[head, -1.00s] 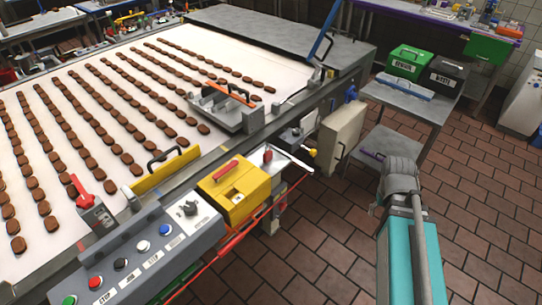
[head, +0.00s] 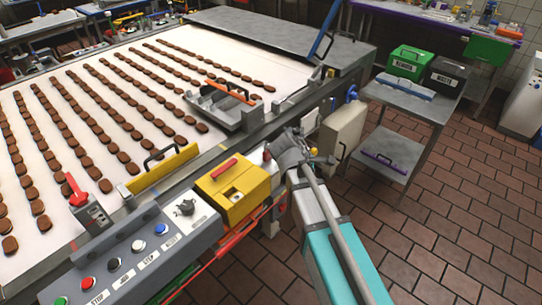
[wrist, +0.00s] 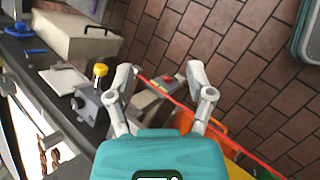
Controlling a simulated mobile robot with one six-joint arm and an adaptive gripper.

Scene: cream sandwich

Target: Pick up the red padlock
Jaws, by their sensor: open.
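I cannot make out the red padlock for certain. A small red item (head: 267,154) shows just right of the yellow box in the head view, partly hidden beside my gripper; its shape is too small to tell. My gripper (wrist: 160,80) is open in the wrist view, its two fingers spread with nothing held. A grey part with a small red and green patch (wrist: 158,86) appears beyond the fingers, apart from them. In the head view my arm reaches up to the machine's side, and the fingertips are hard to make out.
The yellow box (head: 233,190) with a red handle and the grey button panel (head: 140,255) line the conveyor edge. A beige box (head: 343,130) is beyond my gripper. A thin red rail (wrist: 185,105) crosses the wrist view.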

